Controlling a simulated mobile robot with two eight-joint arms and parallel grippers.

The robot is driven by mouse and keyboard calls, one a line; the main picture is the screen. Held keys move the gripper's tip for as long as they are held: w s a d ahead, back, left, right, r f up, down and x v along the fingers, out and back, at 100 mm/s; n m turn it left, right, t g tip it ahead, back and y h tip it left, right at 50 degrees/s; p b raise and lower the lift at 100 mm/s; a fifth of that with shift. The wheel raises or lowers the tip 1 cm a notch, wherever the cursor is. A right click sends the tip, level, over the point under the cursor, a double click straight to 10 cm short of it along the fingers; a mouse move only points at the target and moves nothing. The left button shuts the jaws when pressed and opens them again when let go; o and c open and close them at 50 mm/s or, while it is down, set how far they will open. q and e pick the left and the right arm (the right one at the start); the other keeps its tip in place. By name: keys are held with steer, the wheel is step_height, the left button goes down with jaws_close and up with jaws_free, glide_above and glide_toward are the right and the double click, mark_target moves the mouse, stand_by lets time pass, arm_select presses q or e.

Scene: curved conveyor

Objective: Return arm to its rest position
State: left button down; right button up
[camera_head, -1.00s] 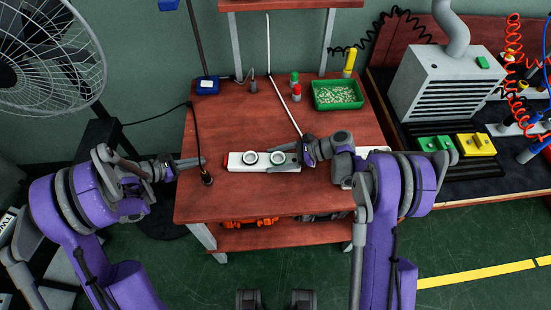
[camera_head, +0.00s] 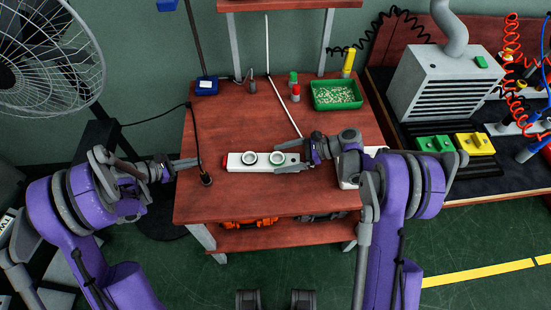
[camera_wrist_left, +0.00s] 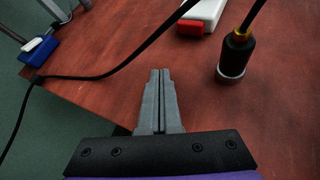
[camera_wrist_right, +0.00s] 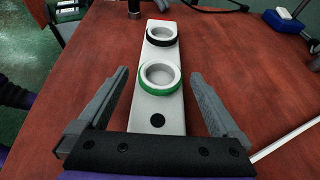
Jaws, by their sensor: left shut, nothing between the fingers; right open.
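My left gripper (camera_head: 190,162) is shut and empty at the left edge of the red-brown table. In the left wrist view its fingers (camera_wrist_left: 160,75) are pressed together above the table corner. My right gripper (camera_head: 292,158) is open near the right end of a white block (camera_head: 240,167) that carries two rings. In the right wrist view its fingers (camera_wrist_right: 160,85) stand apart on either side of the block's near end, with nothing held. That view shows one green-based ring (camera_wrist_right: 159,78) and one dark-based ring (camera_wrist_right: 161,36).
A black tool with a cable (camera_head: 206,179) stands close to my left gripper. A green tray (camera_head: 337,95), red bottle (camera_head: 296,93) and blue box (camera_head: 207,86) stand at the table's back. A fan (camera_head: 45,55) is at left. A grey machine (camera_head: 440,85) is at right.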

steer(key=v, duration=0.9)
steer(key=shift+d, duration=0.1)
arm_select(q)
steer(key=shift+d+r, duration=0.1)
arm_select(e)
steer(key=shift+r, duration=0.1)
